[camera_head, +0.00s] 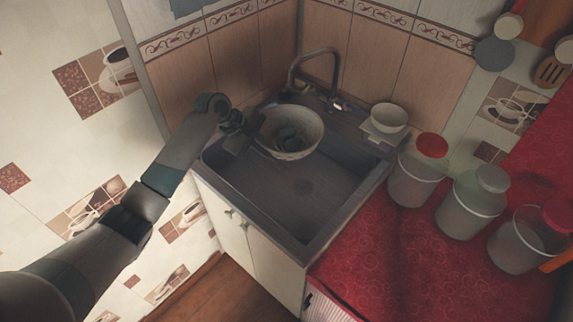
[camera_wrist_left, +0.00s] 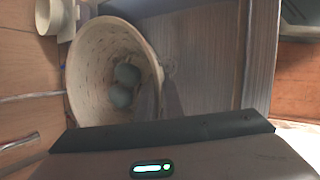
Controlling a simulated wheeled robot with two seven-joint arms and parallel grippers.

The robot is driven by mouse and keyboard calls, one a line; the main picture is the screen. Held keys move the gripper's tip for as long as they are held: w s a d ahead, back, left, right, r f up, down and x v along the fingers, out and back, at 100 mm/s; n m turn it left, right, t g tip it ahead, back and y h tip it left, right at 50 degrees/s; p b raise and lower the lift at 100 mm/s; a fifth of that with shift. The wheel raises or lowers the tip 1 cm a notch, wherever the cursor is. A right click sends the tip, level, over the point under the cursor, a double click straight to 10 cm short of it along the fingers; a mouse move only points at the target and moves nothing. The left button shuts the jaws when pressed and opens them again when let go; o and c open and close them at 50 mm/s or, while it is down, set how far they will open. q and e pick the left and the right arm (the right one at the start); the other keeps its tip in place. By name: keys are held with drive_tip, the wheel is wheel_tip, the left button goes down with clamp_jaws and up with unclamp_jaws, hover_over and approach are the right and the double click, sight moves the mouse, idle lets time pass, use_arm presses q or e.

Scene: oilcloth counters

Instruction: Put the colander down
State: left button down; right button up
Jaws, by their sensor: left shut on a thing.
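The colander (camera_head: 306,133) is a cream, bowl-shaped vessel over the back part of the dark sink (camera_head: 290,195), below the faucet. It also shows in the left wrist view (camera_wrist_left: 92,48), with two round grey-green things (camera_wrist_left: 125,84) inside. My left gripper (camera_head: 254,139) reaches it from the left and is shut on its near-left rim; the fingers show at the rim in the wrist view (camera_wrist_left: 161,100). Whether the colander's base touches the sink is hidden. My right gripper is not in view.
A curved faucet (camera_head: 315,62) rises behind the colander. A small white bowl (camera_head: 388,117) stands on the ledge to the right. Several lidded jars, including a red-lidded one (camera_head: 417,180), stand on the red oilcloth counter (camera_head: 385,250). The sink's front part looks clear.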

use_arm(q)
drive_tip(key=s+a+r+m+g+b, duration=0.2)
drive_tip(key=s+a+m, duration=0.1)
drive_tip(key=s, duration=0.4)
drive_tip(key=s+a+r+m+g+b, duration=0.2)
drive_tip(key=s+a+m+b, duration=0.1)
drive_tip(key=s, duration=0.5)
drive_tip(key=s+a+r+m+g+b, duration=0.2)
drive_tip(key=s+a+m, duration=0.2)
drive_tip(key=s, duration=0.4)
drive_tip(key=shift+s+m+y, duration=0.25)
drive_tip(key=shift+m+y, duration=0.05)
drive_tip(key=shift+a, duration=0.1)
